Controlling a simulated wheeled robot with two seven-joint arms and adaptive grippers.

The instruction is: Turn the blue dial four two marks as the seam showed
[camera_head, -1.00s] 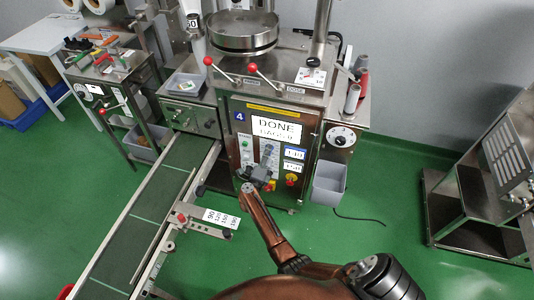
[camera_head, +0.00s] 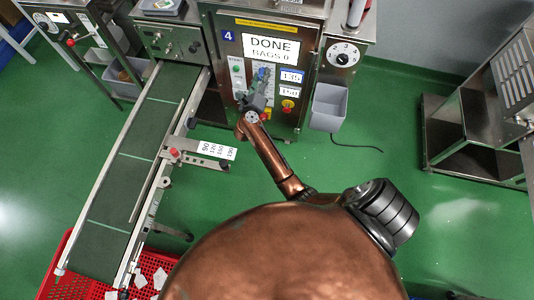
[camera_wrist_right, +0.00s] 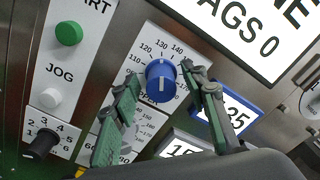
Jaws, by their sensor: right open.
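The blue dial (camera_wrist_right: 160,78) is on the machine's front panel, inside a white plate (camera_wrist_right: 146,52) with printed marks, including 120, 130 and 140. I cannot make out its exact setting. My right gripper (camera_wrist_right: 164,75) is open, with one finger on each side of the dial; firm contact is not clear. In the head view my right gripper (camera_head: 258,96) is at the panel and covers much of the dial area. A blue-framed readout (camera_head: 291,76) shows 135. My left gripper is not in view.
The large screen (camera_head: 270,48) reads DONE, BAGS 0. A green button (camera_wrist_right: 68,33), a white JOG button (camera_wrist_right: 50,97) and a black selector (camera_wrist_right: 42,143) sit beside the dial. A conveyor (camera_head: 137,150) runs left of the machine; a grey bin (camera_head: 328,107) hangs right.

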